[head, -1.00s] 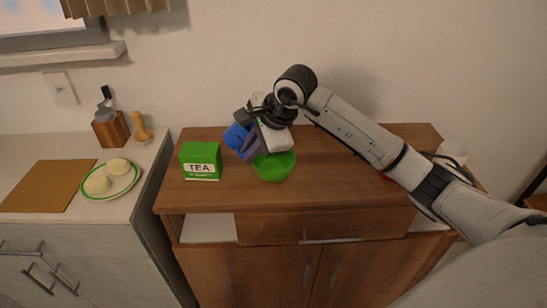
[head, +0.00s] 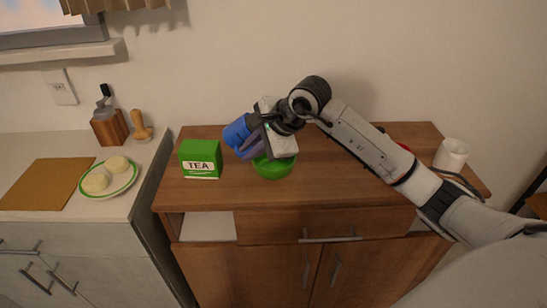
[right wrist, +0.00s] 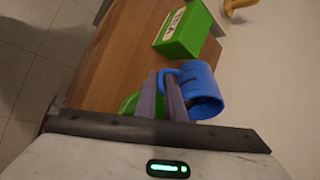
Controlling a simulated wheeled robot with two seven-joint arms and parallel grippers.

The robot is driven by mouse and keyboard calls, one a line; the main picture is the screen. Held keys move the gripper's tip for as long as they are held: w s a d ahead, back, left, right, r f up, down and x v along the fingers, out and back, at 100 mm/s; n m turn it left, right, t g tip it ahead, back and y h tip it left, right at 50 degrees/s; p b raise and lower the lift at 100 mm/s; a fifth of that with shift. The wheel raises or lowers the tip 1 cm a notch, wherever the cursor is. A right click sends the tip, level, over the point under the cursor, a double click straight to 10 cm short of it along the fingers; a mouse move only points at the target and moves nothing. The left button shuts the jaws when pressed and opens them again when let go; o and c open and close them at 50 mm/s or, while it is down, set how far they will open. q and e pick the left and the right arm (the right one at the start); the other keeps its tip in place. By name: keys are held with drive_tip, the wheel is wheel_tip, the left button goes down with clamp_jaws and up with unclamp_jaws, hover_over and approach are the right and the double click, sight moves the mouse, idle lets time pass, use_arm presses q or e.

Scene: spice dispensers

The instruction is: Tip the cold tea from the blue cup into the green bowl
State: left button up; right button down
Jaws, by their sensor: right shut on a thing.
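My right gripper (head: 251,144) is shut on the handle of the blue cup (head: 237,131), above the cabinet top. In the right wrist view, the cup (right wrist: 205,88) sits beside the two fingers (right wrist: 165,92), with its dark inside partly showing. I cannot tell how far it is tilted or whether tea is in it. The green bowl (head: 273,169) stands on the cabinet top, below and to the right of the cup. The gripper hides part of the bowl, including its inside; a green piece of it (right wrist: 129,103) shows behind the fingers. My left gripper is not in view.
A green tea box (head: 200,160) stands left of the bowl. A white cylindrical container (head: 451,154) and a partly hidden red thing (head: 404,147) are at the right. The wooden cabinet top (head: 340,190) is clear in front of my arm. A plate (head: 122,182) is on the left counter.

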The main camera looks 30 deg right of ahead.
drive_tip(key=shift+f+t+y+b, duration=0.65)
drive_tip(key=shift+t+b, duration=0.25)
drive_tip(key=shift+b, duration=1.2)
drive_tip(key=shift+f+b, duration=0.15)
drive_tip(key=shift+b, duration=0.25)
drive_tip(key=shift+f+b, duration=0.2)
drive_tip(key=shift+b, duration=0.3)
drive_tip(key=shift+t+y+b, duration=0.25)
drive_tip(key=shift+t+b, duration=0.1)
drive_tip(key=shift+t, duration=0.05)
drive_tip(key=shift+f, duration=0.1)
drive_tip(key=shift+a+f+b, duration=0.1)
drive_tip(key=shift+f+b, duration=0.05)
drive_tip(key=shift+b, duration=0.35)
drive_tip(key=shift+w+f+t+y+b, duration=0.1)
drive_tip(key=shift+t+y+b, duration=0.2)
drive_tip(key=shift+b, duration=0.25)
